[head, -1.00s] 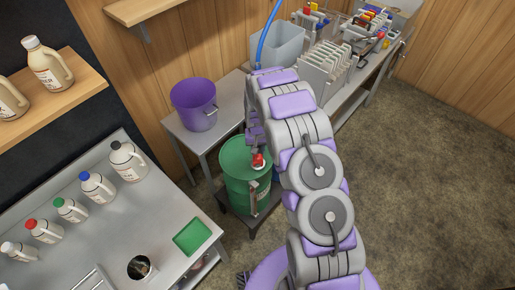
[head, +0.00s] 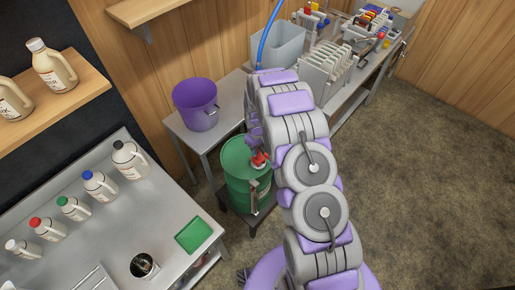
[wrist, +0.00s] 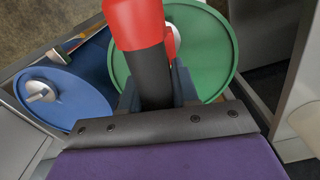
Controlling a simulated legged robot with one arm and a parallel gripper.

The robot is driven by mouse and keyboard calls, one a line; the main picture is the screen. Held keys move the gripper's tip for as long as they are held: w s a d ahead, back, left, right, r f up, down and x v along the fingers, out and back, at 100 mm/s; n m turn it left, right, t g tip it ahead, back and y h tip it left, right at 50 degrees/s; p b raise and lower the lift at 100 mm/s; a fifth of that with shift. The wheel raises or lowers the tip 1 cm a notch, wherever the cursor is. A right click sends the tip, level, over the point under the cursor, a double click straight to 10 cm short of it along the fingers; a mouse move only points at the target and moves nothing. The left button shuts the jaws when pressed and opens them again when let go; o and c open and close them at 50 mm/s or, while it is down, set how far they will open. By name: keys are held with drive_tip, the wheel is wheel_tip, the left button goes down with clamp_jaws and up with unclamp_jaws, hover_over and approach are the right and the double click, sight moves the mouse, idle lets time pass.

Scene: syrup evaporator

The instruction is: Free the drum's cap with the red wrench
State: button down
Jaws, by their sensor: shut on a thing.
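The green drum (head: 240,168) stands on a low dark stand, left of my arm in the head view. Its green lid (wrist: 210,60) shows below my gripper in the wrist view. My gripper (wrist: 155,90) is shut on the red wrench (wrist: 138,22), gripping its black section, above the lid. In the head view, red shows over the drum top (head: 259,160), just under my gripper. A bit of red and white at the cap (wrist: 174,40) shows behind the wrench, which hides most of it. I cannot tell whether the wrench touches the cap.
A blue drum (wrist: 60,100) with a silver cap stands beside the green one. A purple bucket (head: 195,100) sits on a table behind. A steel counter (head: 90,250) with several jugs and a green tray (head: 193,235) is at left. Open floor lies at right.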

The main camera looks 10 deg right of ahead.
drive_tip(key=n, duration=0.4)
drive_tip(key=shift+a+n, duration=0.1)
drive_tip(key=shift+n, duration=0.2)
drive_tip(key=n+b, duration=0.1)
drive_tip(key=n, duration=0.1)
drive_tip(key=shift+s+f+n, duration=0.1)
drive_tip(key=shift+n, duration=0.3)
drive_tip(key=shift+r+p, duration=0.65)
drive_tip(key=shift+r, duration=2.45)
